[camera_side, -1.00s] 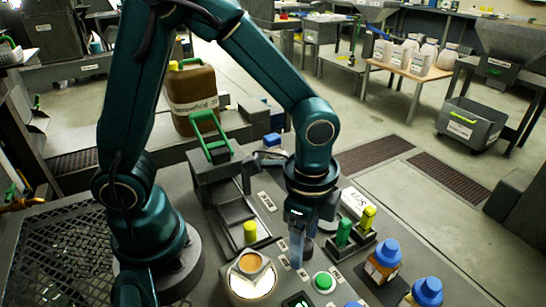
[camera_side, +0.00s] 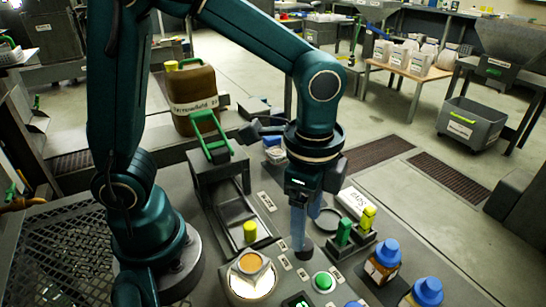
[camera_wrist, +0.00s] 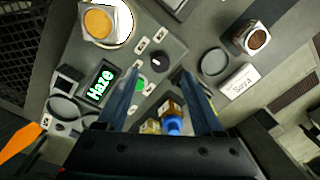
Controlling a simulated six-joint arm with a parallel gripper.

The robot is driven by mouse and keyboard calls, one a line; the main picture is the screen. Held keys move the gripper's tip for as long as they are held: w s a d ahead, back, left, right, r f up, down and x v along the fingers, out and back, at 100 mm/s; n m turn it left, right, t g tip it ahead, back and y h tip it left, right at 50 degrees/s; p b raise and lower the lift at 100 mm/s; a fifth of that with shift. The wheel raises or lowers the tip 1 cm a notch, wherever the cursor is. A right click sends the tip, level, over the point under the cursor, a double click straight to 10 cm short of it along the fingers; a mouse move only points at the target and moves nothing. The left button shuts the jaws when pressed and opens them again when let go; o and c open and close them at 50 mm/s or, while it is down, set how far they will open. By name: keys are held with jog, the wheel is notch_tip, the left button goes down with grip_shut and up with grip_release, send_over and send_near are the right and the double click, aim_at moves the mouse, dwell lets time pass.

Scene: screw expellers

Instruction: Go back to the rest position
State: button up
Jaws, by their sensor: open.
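My gripper (camera_side: 303,228) hangs pointing down over the grey work panel (camera_side: 215,272), to the right of the bowl with orange contents. In the wrist view my gripper (camera_wrist: 162,92) has its two blue fingers spread apart, with nothing held between them. The panel, a dark knob (camera_wrist: 163,60) and a green button (camera_wrist: 141,84) show in the gap, below the fingers. In the side view the fingers stand in front of part of the panel and hide it.
The orange-filled bowl (camera_side: 250,264), green button (camera_side: 323,281), green and yellow posts (camera_side: 344,232) and blue-capped jars (camera_side: 384,258) stand around the gripper. A green-handled press (camera_side: 208,138) and brown canister (camera_side: 194,95) stand behind. A white "Soya" label (camera_wrist: 240,84) lies near an empty ring.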

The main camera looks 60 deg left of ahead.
jog(key=shift+w+a+r, duration=0.15)
jog(key=shift+r, duration=0.15)
jog(key=s+a+r+n+t, duration=0.5)
jog(key=s+a+r+n, duration=0.1)
jog(key=n, duration=0.5)
jog(key=shift+a, duration=0.4)
